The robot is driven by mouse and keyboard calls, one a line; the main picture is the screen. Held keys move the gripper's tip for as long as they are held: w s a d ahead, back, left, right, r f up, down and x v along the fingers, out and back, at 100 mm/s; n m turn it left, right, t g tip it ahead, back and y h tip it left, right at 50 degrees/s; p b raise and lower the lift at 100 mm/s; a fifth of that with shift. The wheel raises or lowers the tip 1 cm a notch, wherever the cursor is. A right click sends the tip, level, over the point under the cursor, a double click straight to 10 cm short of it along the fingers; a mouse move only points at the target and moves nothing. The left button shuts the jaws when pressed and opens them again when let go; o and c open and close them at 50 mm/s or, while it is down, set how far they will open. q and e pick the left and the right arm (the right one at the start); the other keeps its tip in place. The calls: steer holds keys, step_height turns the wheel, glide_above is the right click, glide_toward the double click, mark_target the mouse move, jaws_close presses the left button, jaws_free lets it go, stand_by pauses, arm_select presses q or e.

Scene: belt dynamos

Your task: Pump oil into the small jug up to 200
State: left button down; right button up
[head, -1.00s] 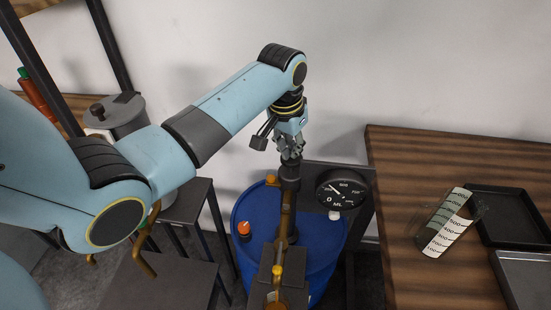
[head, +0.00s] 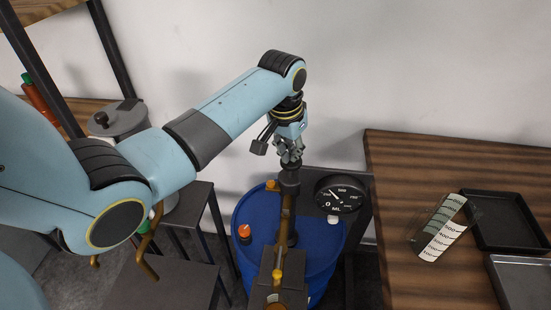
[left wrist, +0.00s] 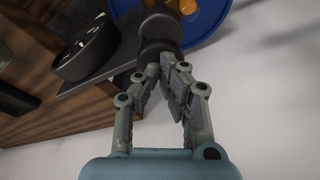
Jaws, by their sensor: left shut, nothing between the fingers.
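A hand pump with a dark top knob (head: 289,181) and a brass-coloured column stands over a blue oil drum (head: 322,262). My left gripper (head: 291,158) is shut and empty, its fingertips at the top of that knob. In the left wrist view the fingertips (left wrist: 166,62) meet at the edge of the dark knob (left wrist: 159,36); whether they touch it I cannot tell. A round ML gauge (head: 339,194) sits right of the pump; its needle points up and left. A clear jug with a graduated strip (head: 437,232) lies or stands on the right table. My right gripper is out of view.
The wooden table (head: 400,270) on the right also holds a black tray (head: 509,222) and a grey tray (head: 522,283). A lidded grey pot (head: 119,120) and dark stools (head: 165,285) stand at left.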

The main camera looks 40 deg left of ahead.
arm_select(q)
steer(key=shift+r, duration=3.1)
steer(key=shift+r, duration=0.3)
step_height(320, 180, up, 11)
steer(key=s, duration=0.2)
steer(key=shift+s, duration=0.2)
